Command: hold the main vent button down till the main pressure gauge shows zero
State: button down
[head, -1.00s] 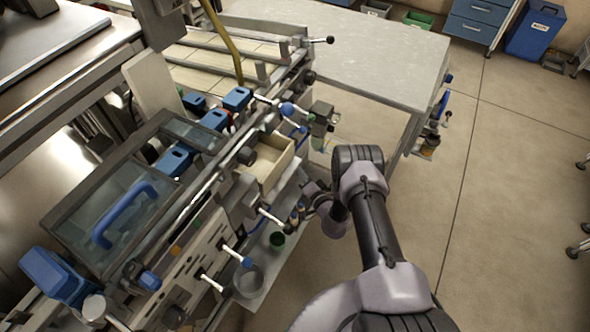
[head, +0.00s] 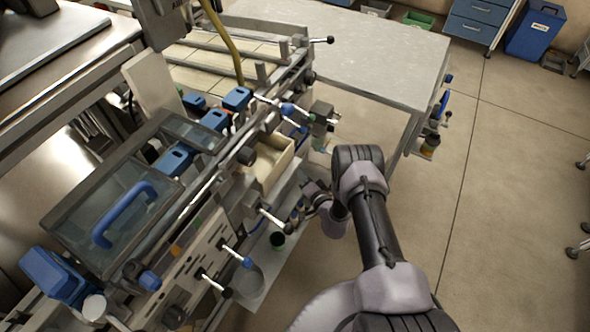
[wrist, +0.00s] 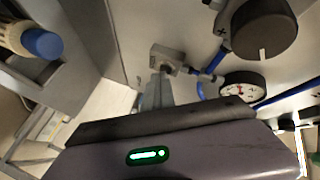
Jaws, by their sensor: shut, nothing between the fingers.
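In the wrist view, my gripper (wrist: 160,80) is shut, with its narrow fingers pointing up the picture from the dark wrist body. The fingertips lie at or just below a small grey block (wrist: 168,58) on the pale panel. I cannot tell whether they touch it, or whether it carries the main vent button. A round white gauge (wrist: 243,88) with a red needle sits to the right of the fingers; its reading is too small to tell. In the head view, my gripper (head: 310,190) is close to the machine's front side, and its fingertips are hard to make out.
A large black knob (wrist: 262,28) is above the gauge, and blue tubing runs beside it. A blue-capped part (wrist: 42,43) is at the upper left. Open floor (head: 510,200) is on the right.

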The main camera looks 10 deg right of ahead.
jog(key=shift+s+d, duration=0.5)
jog(key=shift+d, duration=0.1)
jog(key=shift+s+d+p, duration=0.45)
jog(key=shift+s+d, duration=0.3)
jog(key=shift+d, duration=0.3)
jog(key=shift+s+d+p, duration=0.45)
jog(key=shift+s+d, duration=0.25)
jog(key=shift+d, duration=0.3)
